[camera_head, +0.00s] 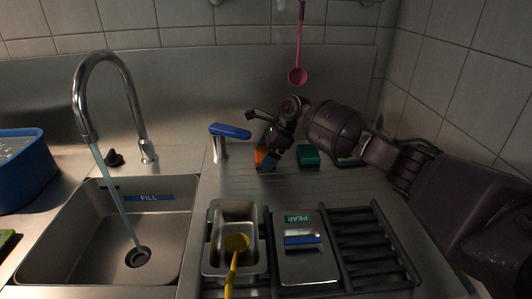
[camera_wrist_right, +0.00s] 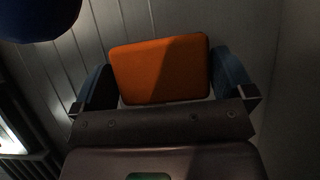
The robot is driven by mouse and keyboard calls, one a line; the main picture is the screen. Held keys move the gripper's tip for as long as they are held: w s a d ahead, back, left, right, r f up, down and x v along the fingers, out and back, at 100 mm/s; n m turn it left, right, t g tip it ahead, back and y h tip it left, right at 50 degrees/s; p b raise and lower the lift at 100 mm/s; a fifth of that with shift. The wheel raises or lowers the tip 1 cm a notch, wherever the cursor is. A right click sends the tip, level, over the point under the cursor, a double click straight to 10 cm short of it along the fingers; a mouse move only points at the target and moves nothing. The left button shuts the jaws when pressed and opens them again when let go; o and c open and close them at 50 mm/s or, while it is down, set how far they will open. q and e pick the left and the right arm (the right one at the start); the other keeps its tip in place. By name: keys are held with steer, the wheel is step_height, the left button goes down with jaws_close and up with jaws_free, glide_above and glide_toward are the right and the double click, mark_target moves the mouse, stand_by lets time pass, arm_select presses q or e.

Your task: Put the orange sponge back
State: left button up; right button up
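The orange sponge (camera_head: 260,155) is at the back of the metal drainboard, right of the blue-handled lever, partly hidden by my right gripper (camera_head: 267,160). In the right wrist view the sponge (camera_wrist_right: 160,71) fills the space between the two blue fingertips of the gripper (camera_wrist_right: 162,80). Both fingers appear to touch its sides, so the gripper looks shut on it. The gripper points down close to the drainboard; I cannot tell whether the sponge touches the surface. My left gripper is not in view.
A green sponge (camera_head: 308,155) lies right of the gripper. A blue-handled lever (camera_head: 230,131) stands close on the left. A metal pan (camera_head: 213,262) with a yellow scoop (camera_head: 236,243), a lidded PEAR pan (camera_head: 302,262) and a black rack (camera_head: 370,245) are in front. Water runs into the sink (camera_head: 85,255).

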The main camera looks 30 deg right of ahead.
mark_target(305, 151)
steer(key=shift+f+b, duration=0.3)
steer(key=shift+b, duration=0.25)
steer(key=p+v, duration=0.2)
steer(key=shift+w+r, duration=0.1)
steer(key=shift+r, duration=0.3)
steer(key=shift+s+d+p, duration=0.35)
steer(key=shift+s+d, duration=0.2)
steer(key=shift+d, duration=0.35)
steer(key=s+d, duration=0.1)
steer(key=d, duration=0.1)
steer(key=s+d+p, duration=0.1)
steer(key=d, duration=0.2)
steer(key=s+d+p, duration=0.1)
steer(key=d, duration=0.1)
steer(key=shift+s+d+f, duration=0.25)
steer(key=shift+s+d, duration=0.1)
steer(key=shift+s, duration=0.05)
steer(key=shift+s+d+f+p, duration=0.1)
steer(key=shift+s+d+p, duration=0.05)
steer(key=shift+d+p, duration=0.2)
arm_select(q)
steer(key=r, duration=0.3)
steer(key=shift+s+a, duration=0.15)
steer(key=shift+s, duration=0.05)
arm_select(e)
steer(key=shift+d, duration=0.15)
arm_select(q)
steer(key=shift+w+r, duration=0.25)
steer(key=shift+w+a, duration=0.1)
